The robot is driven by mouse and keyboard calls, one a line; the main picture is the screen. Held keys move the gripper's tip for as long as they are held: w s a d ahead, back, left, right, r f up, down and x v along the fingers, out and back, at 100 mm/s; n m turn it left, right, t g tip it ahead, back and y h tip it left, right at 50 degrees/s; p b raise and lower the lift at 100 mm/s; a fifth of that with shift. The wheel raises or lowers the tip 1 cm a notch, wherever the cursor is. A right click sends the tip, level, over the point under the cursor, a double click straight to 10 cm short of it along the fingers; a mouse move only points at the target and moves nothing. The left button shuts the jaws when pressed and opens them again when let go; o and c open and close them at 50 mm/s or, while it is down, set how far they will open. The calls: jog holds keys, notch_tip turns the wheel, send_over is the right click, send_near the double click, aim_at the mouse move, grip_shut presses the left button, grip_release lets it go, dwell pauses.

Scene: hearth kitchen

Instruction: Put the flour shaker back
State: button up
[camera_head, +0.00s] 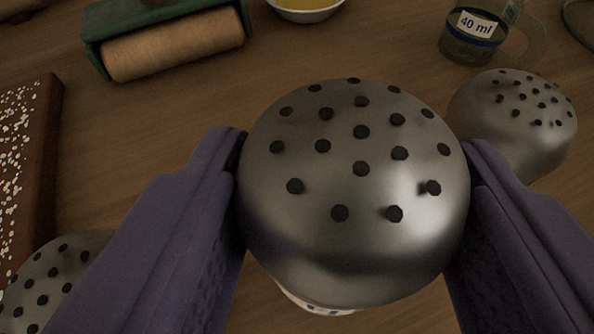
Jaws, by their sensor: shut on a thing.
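A shaker (352,245) with a domed metal lid full of dark holes is in the middle of the view, seen from above. My gripper (354,180) is shut on it, with one purple finger against each side. A strip of a pale label shows below the lid; its writing is too hidden to read, so I cannot tell from it whether this is the flour shaker. The shaker's base is hidden under the lid, and I cannot tell whether it touches the table.
Similar shakers stand at the right (500,125) and the lower left (50,275). A brown speckled slab (35,150) is at the left. A green holder with a tan roll (175,45), a bowl (305,12) and a "40 ml" cup (470,45) are behind. Bare wooden table (150,115) lies between.

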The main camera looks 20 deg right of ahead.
aim_at(338, 312)
notch_tip(338, 312, down, 4)
jog(key=shift+r+b, duration=0.2)
jog(key=shift+b, duration=0.55)
jog(key=shift+f, duration=0.1)
jog(key=o, duration=1.1)
jog(key=shift+s, duration=0.1)
jog(key=shift+r, duration=0.2)
jog(key=p+v, duration=0.4)
jog(key=v, duration=0.8)
